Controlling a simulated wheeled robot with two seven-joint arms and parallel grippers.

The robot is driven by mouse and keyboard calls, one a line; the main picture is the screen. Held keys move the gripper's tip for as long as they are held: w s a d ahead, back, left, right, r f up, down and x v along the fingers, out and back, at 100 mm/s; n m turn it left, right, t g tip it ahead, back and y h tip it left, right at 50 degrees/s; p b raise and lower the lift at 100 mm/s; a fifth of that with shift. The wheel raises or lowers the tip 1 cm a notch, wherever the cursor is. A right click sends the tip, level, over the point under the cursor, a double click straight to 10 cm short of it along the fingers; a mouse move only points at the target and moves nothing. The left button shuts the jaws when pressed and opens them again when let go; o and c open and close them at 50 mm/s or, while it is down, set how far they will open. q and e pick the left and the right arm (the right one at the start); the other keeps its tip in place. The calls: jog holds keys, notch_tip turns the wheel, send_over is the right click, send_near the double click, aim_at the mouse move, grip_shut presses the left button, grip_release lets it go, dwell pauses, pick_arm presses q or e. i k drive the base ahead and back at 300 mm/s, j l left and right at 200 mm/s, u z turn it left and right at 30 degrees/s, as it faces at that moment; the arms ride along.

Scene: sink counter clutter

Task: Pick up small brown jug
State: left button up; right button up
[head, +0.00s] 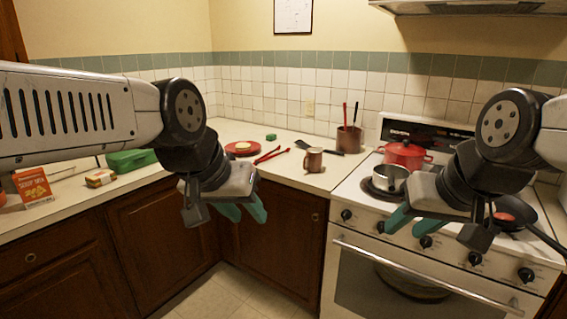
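A small brown jug (314,160) with a handle stands upright on the counter near the corner, left of the stove. My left gripper (249,216) hangs in front of the counter, left of the jug and nearer to me. Its teal fingers are apart with nothing between them. My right gripper (404,229) is in front of the stove, right of the jug and nearer to me. Its teal fingers are also apart and empty. Neither gripper touches the jug.
A larger brown utensil holder (349,139) stands behind the jug, with a black spatula (325,149) nearby. Red tongs (267,155) and a red plate (243,149) lie to the left. A red pot (405,154) and a steel saucepan (390,178) sit on the stove (345,195).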

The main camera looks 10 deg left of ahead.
aim_at(314, 157)
jog(key=z, duration=0.55)
jog(key=u, duration=0.65)
jog(key=i+l+z, duration=0.15)
jog(key=i, duration=0.6)
jog(key=i+l+z, duration=0.2)
jog(key=i, duration=0.55)
